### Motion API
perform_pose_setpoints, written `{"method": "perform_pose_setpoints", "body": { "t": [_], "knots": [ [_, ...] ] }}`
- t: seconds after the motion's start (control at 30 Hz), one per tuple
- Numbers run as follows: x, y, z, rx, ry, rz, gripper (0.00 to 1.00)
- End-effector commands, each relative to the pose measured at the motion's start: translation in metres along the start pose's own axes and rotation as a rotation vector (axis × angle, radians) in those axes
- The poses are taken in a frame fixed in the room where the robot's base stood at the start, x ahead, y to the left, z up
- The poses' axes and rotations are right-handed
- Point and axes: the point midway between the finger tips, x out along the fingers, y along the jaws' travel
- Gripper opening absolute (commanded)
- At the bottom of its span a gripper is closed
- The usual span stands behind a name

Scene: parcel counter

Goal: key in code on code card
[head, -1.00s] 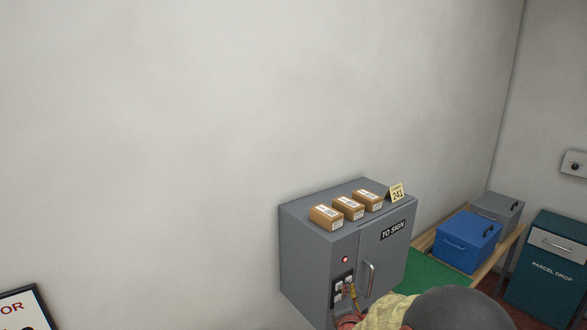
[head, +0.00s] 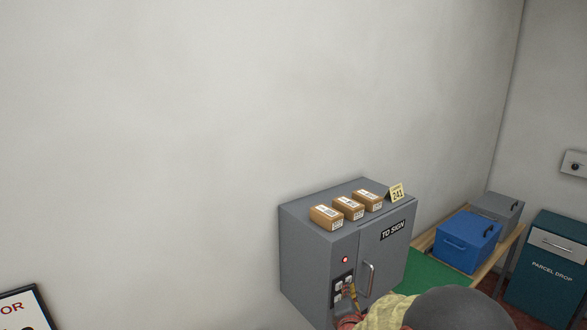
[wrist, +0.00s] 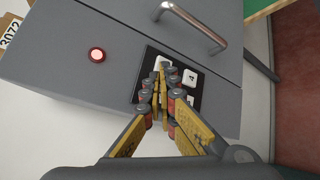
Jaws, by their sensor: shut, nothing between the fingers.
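The code card (head: 397,193) is a small yellow tent card reading 241, standing on top of the grey cabinet (head: 305,245) at its right end. The keypad (head: 337,291) is a black panel with white keys on the cabinet's front, left of the door. It also shows in the wrist view (wrist: 149,55), where a key (wrist: 190,78) stands clear beside the fingers. My gripper (wrist: 164,70) is shut and empty, its fingertips over the keypad and hiding part of it. I cannot tell whether they touch a key. In the head view its fingers (head: 353,292) show in front of the keypad.
A red lamp (head: 345,259) is above the keypad. The door has a metal handle (head: 370,280), close to my fingers, and a TO SIGN label (head: 393,231). Several brown parcels (head: 348,208) lie on top. A blue box (head: 467,241) stands on the bench at right.

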Motion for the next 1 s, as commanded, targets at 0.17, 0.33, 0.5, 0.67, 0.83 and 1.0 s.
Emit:
{"method": "perform_pose_setpoints", "body": {
  "t": [0.17, 0.33, 0.5, 0.67, 0.83, 1.0],
  "knots": [
    [0.0000, 0.0000, 0.0000, 0.000, 0.000, 0.000, 0.00],
    [0.0017, 0.0013, -0.0013, 0.000, 0.000, 0.000, 0.00],
    [0.0055, 0.0041, -0.0043, 0.000, 0.001, 0.000, 0.00],
    [0.0060, 0.0047, -0.0045, 0.000, 0.000, 0.000, 0.00],
    [0.0060, 0.0048, -0.0044, 0.000, 0.000, 0.000, 0.00],
    [0.0066, 0.0054, -0.0049, 0.000, 0.000, 0.000, 0.00]
  ]
}}
